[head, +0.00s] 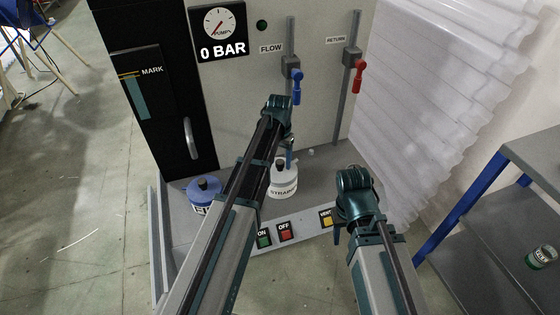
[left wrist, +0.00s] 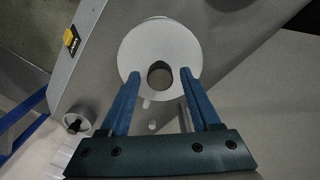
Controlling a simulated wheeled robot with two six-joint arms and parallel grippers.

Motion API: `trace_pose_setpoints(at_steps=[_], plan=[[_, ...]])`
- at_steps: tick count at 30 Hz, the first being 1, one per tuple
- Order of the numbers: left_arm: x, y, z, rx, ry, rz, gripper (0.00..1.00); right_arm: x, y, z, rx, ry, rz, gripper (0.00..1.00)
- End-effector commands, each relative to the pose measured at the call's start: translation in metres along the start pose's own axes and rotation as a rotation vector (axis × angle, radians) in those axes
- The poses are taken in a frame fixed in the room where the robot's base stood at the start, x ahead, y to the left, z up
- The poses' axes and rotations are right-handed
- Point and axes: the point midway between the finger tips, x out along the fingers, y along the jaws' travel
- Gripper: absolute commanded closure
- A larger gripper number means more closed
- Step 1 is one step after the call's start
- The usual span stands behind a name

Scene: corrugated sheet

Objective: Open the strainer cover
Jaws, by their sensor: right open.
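The strainer (head: 284,188) is a white round pot with a dark knob on its cover, standing on the grey base of the pump panel. In the left wrist view its white cover (left wrist: 135,48) shows as a disc with the dark knob (left wrist: 160,76) in the middle. My left gripper (left wrist: 157,72) is open above the cover, with one blue finger on each side of the knob; no contact shows. In the head view my left gripper (head: 288,145) is small and partly hidden by its own arm. My right gripper (head: 338,236) is open and empty, right of the strainer.
A blue pot (head: 205,195) stands left of my left arm. The ON button (head: 264,238), OFF button (head: 285,232) and yellow vent button (head: 327,218) line the front edge. A blue lever (head: 296,88) and red lever (head: 359,78) hang on the panel. The gauge (head: 219,23) reads 0 BAR.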

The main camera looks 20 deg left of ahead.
Motion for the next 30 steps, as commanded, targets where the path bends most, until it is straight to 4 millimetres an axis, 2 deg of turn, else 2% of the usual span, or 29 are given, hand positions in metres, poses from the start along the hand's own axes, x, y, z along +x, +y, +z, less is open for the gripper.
trace_pose_setpoints(at_steps=[1, 10, 30], plan=[[0.0000, 0.0000, 0.0000, 0.000, 0.000, 0.000, 0.48, 0.0000, 0.0000, 0.0000, 0.000, 0.000, 0.000, 0.50], [0.0000, 0.0000, 0.0000, 0.000, 0.000, 0.000, 1.00, 0.0000, 0.0000, 0.0000, 0.000, 0.000, 0.000, 0.50], [0.0001, 0.0000, 0.0000, 0.000, 0.000, 0.000, 1.00, 0.0001, 0.0000, 0.0000, 0.000, 0.000, 0.000, 0.50]])
